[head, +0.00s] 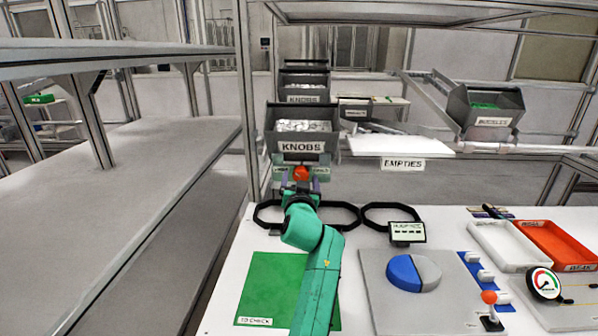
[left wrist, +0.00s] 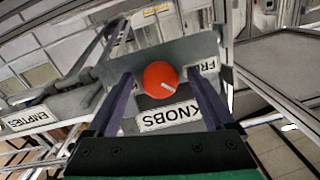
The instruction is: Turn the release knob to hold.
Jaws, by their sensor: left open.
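The release knob (head: 302,173) is a round red dial on a grey-green plate below the front KNOBS bin. It also shows in the left wrist view (left wrist: 160,77), with a white pointer mark towards its lower right there. A label starting "FR" (left wrist: 207,65) is beside it, partly cut off by a finger; the opposite label is too small to read in the head view. My left gripper (head: 301,184) is open in front of the knob. Its two fingers stand either side of the knob in the wrist view, with gaps visible. My right gripper is not in view.
The front KNOBS bin (head: 301,146) holds pale pieces right above the knob. The EMPTIES shelf (head: 390,146) is to the right. A frame post (head: 247,110) stands close on the left. Below are black rings (head: 390,206), a green mat (head: 262,290) and a blue-and-grey disc (head: 405,273).

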